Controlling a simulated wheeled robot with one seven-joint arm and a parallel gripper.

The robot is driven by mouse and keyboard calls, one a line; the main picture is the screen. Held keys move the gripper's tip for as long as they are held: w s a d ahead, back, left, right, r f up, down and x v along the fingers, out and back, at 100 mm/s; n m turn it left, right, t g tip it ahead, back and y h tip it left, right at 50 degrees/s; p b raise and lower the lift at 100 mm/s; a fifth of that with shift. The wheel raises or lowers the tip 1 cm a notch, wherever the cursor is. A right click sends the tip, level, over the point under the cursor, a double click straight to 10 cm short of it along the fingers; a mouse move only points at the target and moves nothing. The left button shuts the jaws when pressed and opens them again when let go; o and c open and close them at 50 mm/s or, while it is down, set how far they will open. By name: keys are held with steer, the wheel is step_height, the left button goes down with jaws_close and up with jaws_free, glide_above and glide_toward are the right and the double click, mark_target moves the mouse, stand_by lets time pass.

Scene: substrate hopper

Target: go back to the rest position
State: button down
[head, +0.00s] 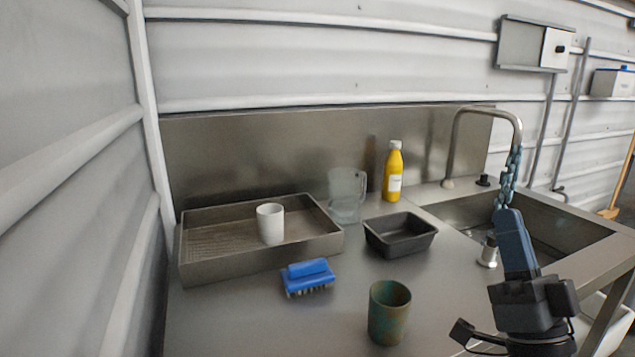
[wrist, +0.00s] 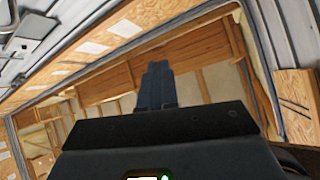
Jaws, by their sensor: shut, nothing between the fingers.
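My gripper (head: 508,216) is at the right of the head view, raised in front of the sink and pointing up. Its fingers are together, with nothing seen between them. The shut fingers also show in the wrist view (wrist: 157,82), aimed at a wood-framed wall and roof area. A teal chain-like thing (head: 507,178) shows between the faucet spout and my fingertips; whether it touches my gripper I cannot tell.
The steel counter holds a tray (head: 215,269) with a white cup (head: 270,224), a blue brush (head: 308,276), a green cup (head: 389,313), a black pan (head: 400,238), a clear jug (head: 346,195) and a yellow bottle (head: 393,172). The faucet (head: 454,140) arches over the sink (head: 575,225).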

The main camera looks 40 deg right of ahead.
steer(key=s+a+f+n+g+y, duration=0.2)
steer(key=a+f+n+y, duration=0.3)
steer(key=a+f+y, duration=0.15)
steer(key=s+a+f+n+g+y, duration=0.1)
steer(key=s+a+f+n+y, duration=0.2)
steer(key=a+f+n+y, duration=0.25)
steer(key=s+a+f+n+g+y, duration=0.1)
steer(key=s+a+f+g+y, duration=0.1)
steer(key=s+a+f+g, duration=0.4)
steer(key=s+a+f, duration=0.3)
steer(key=s+a, duration=0.1)
